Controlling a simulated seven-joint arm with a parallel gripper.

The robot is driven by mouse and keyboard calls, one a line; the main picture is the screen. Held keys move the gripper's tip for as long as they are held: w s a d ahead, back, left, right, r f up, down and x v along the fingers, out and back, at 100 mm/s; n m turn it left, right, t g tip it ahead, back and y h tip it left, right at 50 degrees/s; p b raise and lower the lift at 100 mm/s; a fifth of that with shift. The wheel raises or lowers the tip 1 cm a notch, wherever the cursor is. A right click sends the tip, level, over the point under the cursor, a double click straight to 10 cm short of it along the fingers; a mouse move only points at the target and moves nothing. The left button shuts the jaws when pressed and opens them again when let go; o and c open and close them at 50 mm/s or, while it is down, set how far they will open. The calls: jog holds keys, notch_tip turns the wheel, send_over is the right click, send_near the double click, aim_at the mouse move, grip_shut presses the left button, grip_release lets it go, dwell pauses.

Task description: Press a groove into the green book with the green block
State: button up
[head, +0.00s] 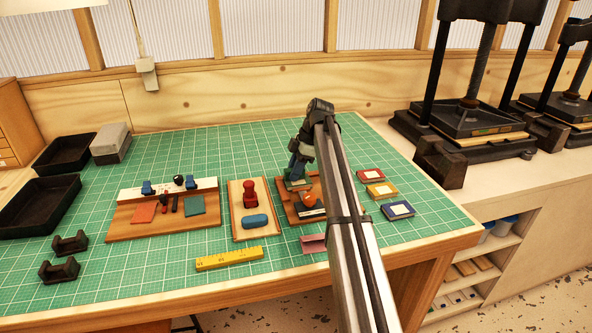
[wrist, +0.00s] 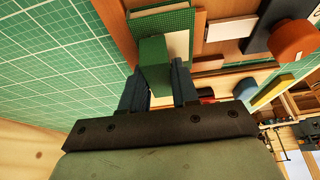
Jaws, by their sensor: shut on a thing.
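My gripper (head: 298,168) is over the right-hand wooden board, pointing down. In the wrist view my gripper (wrist: 160,80) is shut on the green block (wrist: 154,60), held between two dark blue fingers. The green book (wrist: 172,20) has a textured cover and a cream part beside it. It lies on the wooden board just beyond the block; the block overlaps it in this view. I cannot tell whether the block touches the book. In the head view the green book (head: 297,184) shows only in part below the fingers, and the block is not clearly visible there.
An orange knob (head: 309,200) stands on the same board near my gripper. A board with a red stamp (head: 250,192) and blue roller lies to the left. Small red, yellow and blue frames (head: 380,190) lie right. Black presses stand back right.

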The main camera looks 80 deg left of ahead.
jog(key=shift+s, duration=0.5)
jog(key=shift+w, duration=1.7)
dwell(1.0)
jog(key=shift+s, duration=1.7)
dwell(0.7)
dwell(0.3)
jog(key=shift+r, duration=3.5)
jog(key=shift+w, duration=0.1)
